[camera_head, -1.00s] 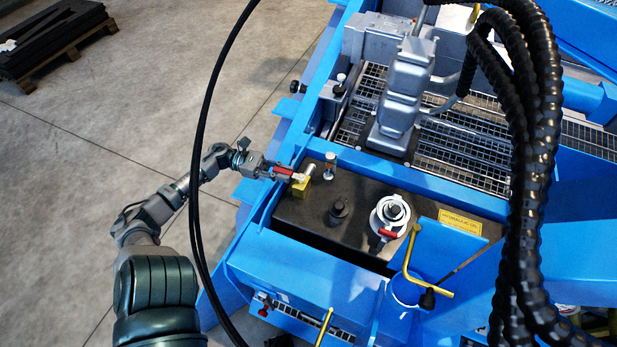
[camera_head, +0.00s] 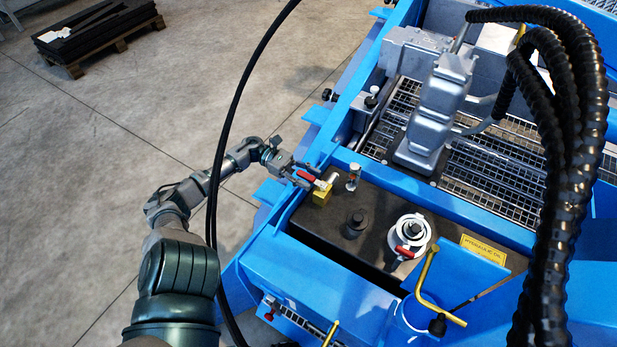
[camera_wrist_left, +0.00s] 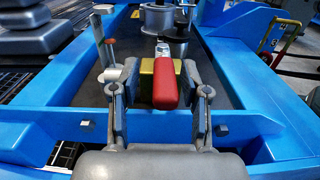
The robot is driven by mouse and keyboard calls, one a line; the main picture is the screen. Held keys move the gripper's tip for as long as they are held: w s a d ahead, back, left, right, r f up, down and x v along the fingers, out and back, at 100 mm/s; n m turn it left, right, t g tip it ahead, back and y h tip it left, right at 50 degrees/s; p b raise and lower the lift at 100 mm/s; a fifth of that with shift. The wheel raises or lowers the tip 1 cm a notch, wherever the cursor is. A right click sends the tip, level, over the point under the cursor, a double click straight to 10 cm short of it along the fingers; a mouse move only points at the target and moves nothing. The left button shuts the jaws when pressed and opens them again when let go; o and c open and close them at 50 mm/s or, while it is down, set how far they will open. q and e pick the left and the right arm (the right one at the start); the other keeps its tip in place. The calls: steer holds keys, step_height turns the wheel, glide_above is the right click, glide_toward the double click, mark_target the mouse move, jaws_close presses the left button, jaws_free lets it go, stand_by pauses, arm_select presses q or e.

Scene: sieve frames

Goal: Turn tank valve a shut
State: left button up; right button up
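My left gripper (camera_head: 312,179) is at this lever. In the left wrist view the red lever (camera_wrist_left: 165,88) points toward the camera, between the two spread fingers (camera_wrist_left: 158,90), with a visible gap on each side. The yellow body (camera_wrist_left: 146,72) is partly hidden behind the lever. My right gripper shows in neither view.
A small upright fitting (camera_head: 353,176) stands close beside the valve. A black cap (camera_head: 356,222) and a white filler (camera_head: 412,232) with a red handle are on the tank. Blue frame walls (camera_head: 450,215) surround it. Thick black hoses (camera_head: 560,150) hang at right.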

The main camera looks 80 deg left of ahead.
arm_select(q)
steer(key=v, duration=1.2)
stand_by(0.4)
